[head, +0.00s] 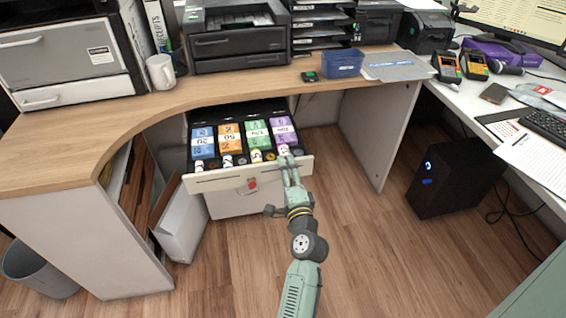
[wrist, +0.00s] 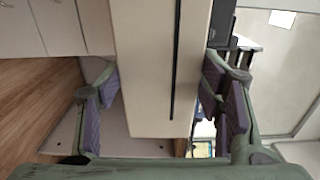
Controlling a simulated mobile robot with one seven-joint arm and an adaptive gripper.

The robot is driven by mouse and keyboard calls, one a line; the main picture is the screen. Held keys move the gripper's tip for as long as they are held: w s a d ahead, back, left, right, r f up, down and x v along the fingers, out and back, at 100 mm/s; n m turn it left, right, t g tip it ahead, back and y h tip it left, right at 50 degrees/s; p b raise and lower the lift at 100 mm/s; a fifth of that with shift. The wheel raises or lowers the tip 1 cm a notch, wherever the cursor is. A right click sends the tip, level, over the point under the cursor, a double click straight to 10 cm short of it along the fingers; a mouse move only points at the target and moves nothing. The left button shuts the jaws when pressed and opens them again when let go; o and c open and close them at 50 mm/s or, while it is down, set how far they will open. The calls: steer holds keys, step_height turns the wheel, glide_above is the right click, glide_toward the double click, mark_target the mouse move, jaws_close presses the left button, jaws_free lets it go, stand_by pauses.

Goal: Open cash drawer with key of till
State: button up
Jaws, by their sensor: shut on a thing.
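The cash drawer (head: 250,174) stands pulled out under the wooden counter in the head view. Blue, orange, green and purple note stacks lie in it, with coins in front. A key with a red tag (head: 252,183) sits at the middle of its front. My gripper (head: 287,158) is at the right end of the drawer front, shut on its upper edge. In the wrist view, a pale panel, the drawer front (wrist: 160,60), lies between the two fingers of my gripper (wrist: 165,98). The finger contact is partly hidden in the head view.
The wooden counter (head: 90,140) curves above and to the left of the drawer. A white bin-like box (head: 183,222) stands left of it. A black computer tower (head: 452,178) stands at the right. The floor (head: 370,245) in front is clear.

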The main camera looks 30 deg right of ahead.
steer(key=shift+v, duration=1.35)
steer(key=o, duration=1.7)
